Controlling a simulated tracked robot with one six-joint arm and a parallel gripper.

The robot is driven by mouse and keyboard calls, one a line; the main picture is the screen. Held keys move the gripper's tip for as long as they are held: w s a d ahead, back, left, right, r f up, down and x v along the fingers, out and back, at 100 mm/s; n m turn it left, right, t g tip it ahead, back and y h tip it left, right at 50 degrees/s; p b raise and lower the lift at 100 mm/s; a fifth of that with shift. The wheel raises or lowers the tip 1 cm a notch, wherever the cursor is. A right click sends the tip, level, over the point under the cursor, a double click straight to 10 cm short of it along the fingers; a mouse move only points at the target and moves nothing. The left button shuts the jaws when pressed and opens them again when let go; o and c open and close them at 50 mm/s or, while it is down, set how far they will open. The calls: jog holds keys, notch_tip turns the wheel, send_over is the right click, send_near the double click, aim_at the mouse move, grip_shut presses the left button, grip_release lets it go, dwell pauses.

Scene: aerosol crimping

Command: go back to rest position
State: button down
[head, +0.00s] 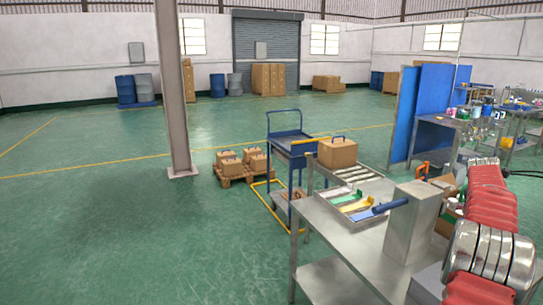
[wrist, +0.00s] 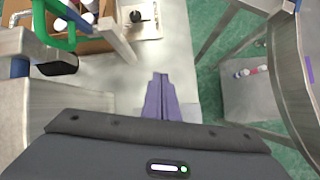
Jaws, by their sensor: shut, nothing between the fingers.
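My gripper (wrist: 160,80) shows in the wrist view as two purple fingers pressed together, with nothing between them. It is above the pale surface of the workbench (wrist: 178,55), close to the bench's edge. In the head view, my red and silver arm fills the right side; the gripper itself cannot be made out there. The metal workbench (head: 335,278) stands in front of me.
A grey tray (head: 372,237) of coloured tools lies on the bench. A cardboard box (head: 338,152) with a blue handle sits beyond it, near a blue trolley (head: 290,143). In the wrist view, a green handle (wrist: 62,38) and an open cardboard box are at upper left. Floor is clear at left.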

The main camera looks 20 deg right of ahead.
jog(key=a+f+m, duration=0.2)
jog(key=a+f+m+y, duration=0.1)
jog(key=a+f+m, duration=0.1)
jog(key=m, duration=0.1)
jog(key=s+a+f+m+y, duration=0.1)
jog(key=a+f+m, duration=0.1)
jog(key=m, duration=0.1)
jog(key=shift+a+f, duration=0.3)
jog(key=shift+f, duration=0.1)
jog(key=w+a+r+m+t+y, duration=0.15)
jog(key=a+m, duration=0.25)
jog(key=a, duration=0.9)
jog(key=s+a+r+m, duration=0.1)
jog(key=a+r+m, duration=0.15)
jog(key=a, duration=1.15)
jog(key=w+a+r+m+y, duration=0.15)
jog(key=a+m, duration=0.35)
jog(key=a, duration=0.8)
jog(key=s+a+r+n+t, duration=0.1)
jog(key=s+a, duration=0.3)
jog(key=a, duration=0.5)
jog(key=s+a+r+n+t+y, duration=0.1)
jog(key=s+a, duration=0.3)
jog(key=a, duration=0.5)
jog(key=s+a+r+n+t, duration=0.1)
jog(key=s+a, duration=0.3)
jog(key=a, duration=0.5)
jog(key=shift+s+a+r+t+y, duration=0.15)
jog(key=shift+a+r+t+y, duration=0.1)
jog(key=shift+t+y, duration=0.1)
